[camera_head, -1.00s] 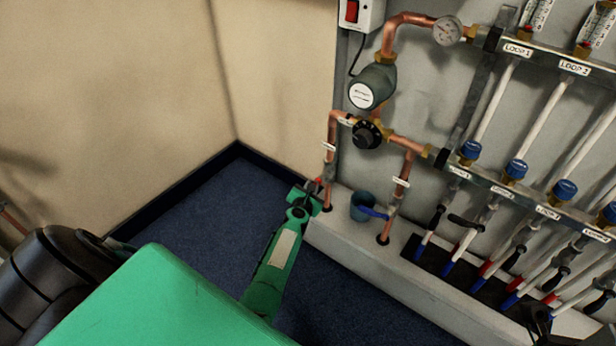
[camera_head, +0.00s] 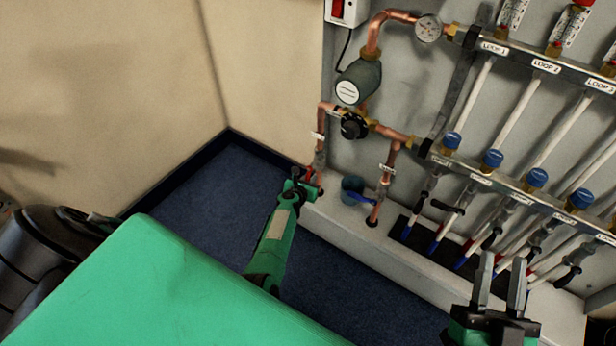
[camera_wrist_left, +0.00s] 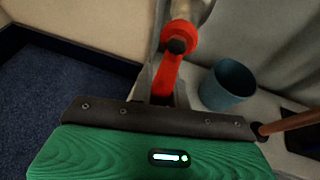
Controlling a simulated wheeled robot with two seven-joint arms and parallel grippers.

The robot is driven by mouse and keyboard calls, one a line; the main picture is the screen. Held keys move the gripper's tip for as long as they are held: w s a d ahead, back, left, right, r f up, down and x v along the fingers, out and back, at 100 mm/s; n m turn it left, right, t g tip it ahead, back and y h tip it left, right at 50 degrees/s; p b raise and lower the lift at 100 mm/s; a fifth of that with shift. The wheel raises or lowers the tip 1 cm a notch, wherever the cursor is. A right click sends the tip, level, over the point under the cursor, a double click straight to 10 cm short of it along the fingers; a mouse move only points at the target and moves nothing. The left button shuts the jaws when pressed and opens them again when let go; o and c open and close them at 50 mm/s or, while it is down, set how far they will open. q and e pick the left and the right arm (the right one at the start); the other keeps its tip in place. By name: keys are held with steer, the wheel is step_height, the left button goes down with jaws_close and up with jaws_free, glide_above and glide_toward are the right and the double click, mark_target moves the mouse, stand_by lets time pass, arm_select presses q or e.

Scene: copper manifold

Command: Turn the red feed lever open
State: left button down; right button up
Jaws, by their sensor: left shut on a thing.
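The red feed lever (camera_head: 309,173) is on the leftmost copper pipe (camera_head: 319,155), low down near the white ledge. In the left wrist view the red lever (camera_wrist_left: 167,72) runs down from its dark pivot bolt and passes behind the dark finger bar. My left gripper (camera_head: 298,182) is at the lever and shut on it; the grip itself is mostly hidden. My right gripper (camera_head: 499,283) is at the lower right, in front of the manifold, with its two fingers apart and nothing between them.
A blue-grey cup (camera_head: 352,189) stands on the ledge just right of the lever, also in the left wrist view (camera_wrist_left: 228,86). Pump (camera_head: 357,82), gauge (camera_head: 428,28) and loop valves fill the panel. Floor at left is clear.

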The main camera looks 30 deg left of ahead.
arm_select(q)
steer(key=shift+d, duration=0.1)
arm_select(e)
steer(key=shift+w+a+f+g, duration=0.1)
steer(key=shift+a+f+g, duration=0.1)
steer(key=shift+f+g, duration=0.35)
arm_select(q)
steer(key=c, duration=1.3)
jaws_free()
steer(key=shift+c, duration=0.2)
steer(key=shift+s, duration=0.1)
